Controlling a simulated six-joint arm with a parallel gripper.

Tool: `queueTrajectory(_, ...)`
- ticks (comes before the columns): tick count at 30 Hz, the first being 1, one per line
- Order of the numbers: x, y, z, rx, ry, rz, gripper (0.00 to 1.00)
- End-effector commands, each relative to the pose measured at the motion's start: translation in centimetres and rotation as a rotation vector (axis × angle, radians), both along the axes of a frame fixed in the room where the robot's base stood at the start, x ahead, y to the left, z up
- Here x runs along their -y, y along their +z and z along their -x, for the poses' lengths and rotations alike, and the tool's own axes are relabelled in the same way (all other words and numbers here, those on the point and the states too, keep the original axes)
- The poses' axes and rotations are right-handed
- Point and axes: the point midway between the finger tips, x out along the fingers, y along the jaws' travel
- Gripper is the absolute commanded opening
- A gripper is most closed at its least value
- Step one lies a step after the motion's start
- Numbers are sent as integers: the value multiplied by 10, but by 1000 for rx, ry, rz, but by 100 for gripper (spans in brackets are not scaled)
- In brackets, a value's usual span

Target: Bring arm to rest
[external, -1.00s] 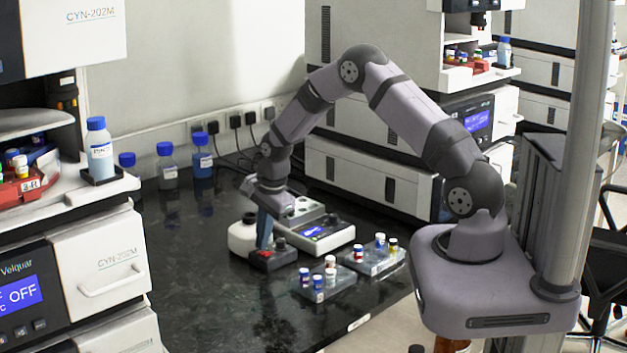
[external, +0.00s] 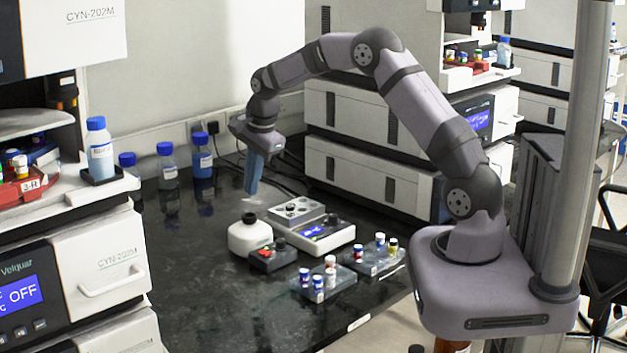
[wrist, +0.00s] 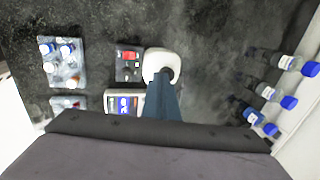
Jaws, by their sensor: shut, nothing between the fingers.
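My gripper (external: 252,190) hangs above the dark bench in the external view, its blue-grey fingers pointing down and shut with nothing between them. In the wrist view the shut fingers (wrist: 162,82) appear over the white bottle. My arm is raised and bent, reaching left from its base. The gripper is clear of everything on the bench, up and to the left of the device with the blue screen (external: 318,232).
Below are a white bottle (external: 249,236), a small dark box with buttons (external: 272,257) and two vial racks (external: 325,284) (external: 377,260). Blue-capped bottles (external: 202,160) stand at the back. A white instrument (external: 85,262) is at left. The front left bench is clear.

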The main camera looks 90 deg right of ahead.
Motion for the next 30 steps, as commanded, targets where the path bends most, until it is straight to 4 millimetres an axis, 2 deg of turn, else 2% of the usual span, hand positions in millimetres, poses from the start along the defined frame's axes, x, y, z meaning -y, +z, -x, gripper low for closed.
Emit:
queueTrajectory(11, 0, 1, 0, -11, 62, 11, 0)
queueTrajectory(14, 1, 1, -1, -28, 168, 33, 0)
queueTrajectory(20, 3, 1, -4, -83, 534, 116, 0)
queueTrajectory(23, -9, -21, 9, -145, 764, 117, 0)
queueTrajectory(25, -25, -44, 27, -193, 932, 88, 0)
queueTrajectory(27, -49, -70, 52, -238, 1102, 37, 0)
queueTrajectory(30, -86, -89, 92, -274, 1329, -30, 0)
